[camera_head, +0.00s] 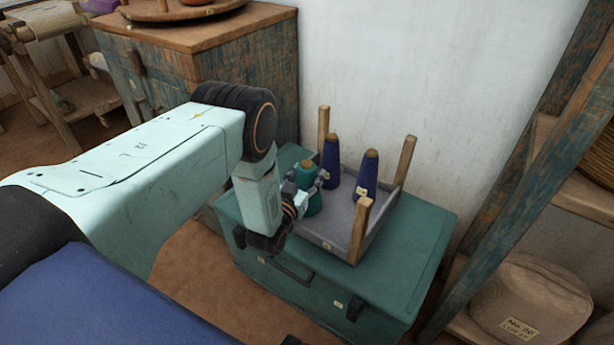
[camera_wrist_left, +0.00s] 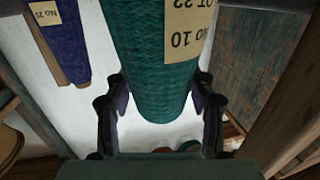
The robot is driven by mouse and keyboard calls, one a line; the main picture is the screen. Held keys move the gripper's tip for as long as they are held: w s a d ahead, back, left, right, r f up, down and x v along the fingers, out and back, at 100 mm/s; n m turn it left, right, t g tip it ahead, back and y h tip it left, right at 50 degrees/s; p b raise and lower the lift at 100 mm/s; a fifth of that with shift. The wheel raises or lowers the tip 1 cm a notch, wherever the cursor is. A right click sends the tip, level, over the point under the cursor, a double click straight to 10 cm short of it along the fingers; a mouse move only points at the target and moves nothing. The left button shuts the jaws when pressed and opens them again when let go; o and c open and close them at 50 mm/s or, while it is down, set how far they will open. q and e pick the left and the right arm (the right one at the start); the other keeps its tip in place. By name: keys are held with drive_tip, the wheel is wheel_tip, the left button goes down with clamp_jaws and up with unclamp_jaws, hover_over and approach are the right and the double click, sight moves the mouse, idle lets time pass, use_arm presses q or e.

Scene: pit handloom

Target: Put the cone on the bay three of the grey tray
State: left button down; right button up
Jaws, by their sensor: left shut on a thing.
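The teal cone (camera_head: 307,177) has a brown tip and stands upright at the near left part of the grey tray (camera_head: 343,221). My left gripper (camera_head: 311,190) is shut on it. In the left wrist view the cone (camera_wrist_left: 150,60) fills the space between the fingers (camera_wrist_left: 162,98), and its label reads No 10. Whether its base touches the tray is hidden by my gripper. Two blue cones stand on the tray, one at the back (camera_head: 331,165) and one at the right (camera_head: 366,178). The bay markings cannot be read. My right gripper is not in view.
The tray has upright wooden posts at its corners, such as the front one (camera_head: 360,230). It rests on a green chest (camera_head: 405,262). A wooden cabinet (camera_head: 200,65) stands behind my left arm. Shelving with a labelled sack (camera_head: 530,298) is at right.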

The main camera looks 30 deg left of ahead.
use_arm(q)
drive_tip(key=shift+f, duration=0.1)
drive_tip(key=shift+c, duration=2.3)
unclamp_jaws()
drive_tip(key=shift+s+r, duration=0.15)
drive_tip(key=shift+r, duration=0.05)
drive_tip(key=s+p, duration=0.3)
drive_tip(key=s, duration=0.8)
drive_tip(key=shift+s+d+r+p, duration=0.25)
drive_tip(key=shift+s+d+p, duration=0.05)
drive_tip(key=shift+s+d, duration=0.15)
drive_tip(key=shift+w, duration=0.1)
